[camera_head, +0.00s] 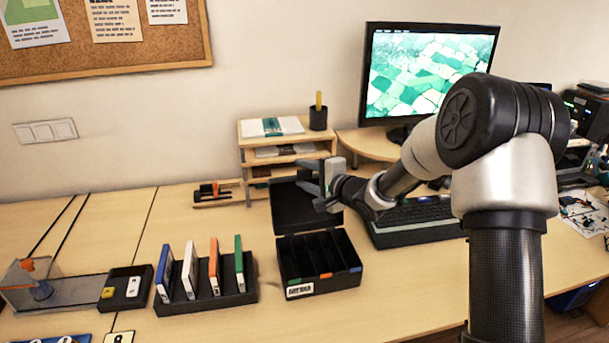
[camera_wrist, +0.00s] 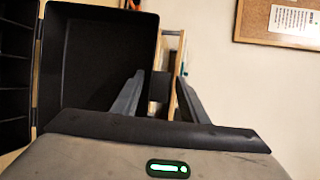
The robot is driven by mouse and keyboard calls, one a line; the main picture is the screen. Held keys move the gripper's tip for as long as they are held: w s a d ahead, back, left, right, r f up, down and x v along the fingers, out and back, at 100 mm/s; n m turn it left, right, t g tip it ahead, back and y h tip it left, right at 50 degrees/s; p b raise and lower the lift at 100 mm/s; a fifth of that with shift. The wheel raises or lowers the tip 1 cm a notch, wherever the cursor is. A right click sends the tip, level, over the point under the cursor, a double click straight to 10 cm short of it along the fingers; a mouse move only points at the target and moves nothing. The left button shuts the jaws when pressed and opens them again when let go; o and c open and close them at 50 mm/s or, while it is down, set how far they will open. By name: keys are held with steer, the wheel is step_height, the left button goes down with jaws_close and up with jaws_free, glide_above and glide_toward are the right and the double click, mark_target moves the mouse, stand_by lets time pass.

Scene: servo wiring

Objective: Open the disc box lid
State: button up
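The disc box (camera_head: 320,283) is a black box with several compartments and a white label on its front, standing mid-table. Its black lid (camera_head: 290,215) is open and stands roughly upright behind the box. In the wrist view the lid's inner face (camera_wrist: 95,60) fills the left, with box compartments (camera_wrist: 14,85) at the far left edge. My gripper (camera_head: 304,177) is at the lid's upper right edge, above the box, fingers pointing left. In the wrist view the fingers (camera_wrist: 160,90) are apart with nothing gripped between them. I cannot tell whether a finger touches the lid.
A black rack (camera_head: 207,300) with several upright coloured cases stands left of the box. A wooden shelf unit (camera_head: 248,155) is behind the lid. A keyboard (camera_head: 415,218) and monitor (camera_head: 430,75) are to the right.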

jaws_close()
steer(key=shift+s+d+f, duration=0.1)
steer(key=shift+s, duration=0.05)
steer(key=s+t+b, duration=0.1)
steer(key=b, duration=0.1)
steer(key=s+d+y+b, duration=0.1)
steer(key=s+b, duration=0.1)
steer(key=shift+n+t+b, duration=0.3)
steer(key=shift+t+b, duration=0.05)
steer(key=shift+t, duration=0.05)
steer(key=s, duration=0.2)
steer(key=s+r+p, duration=0.1)
steer(key=shift+d+y, duration=0.4)
jaws_free()
steer(key=p+v, duration=0.2)
steer(key=v, duration=1.5)
steer(key=shift+s+f, duration=0.15)
steer(key=shift+s, duration=0.15)
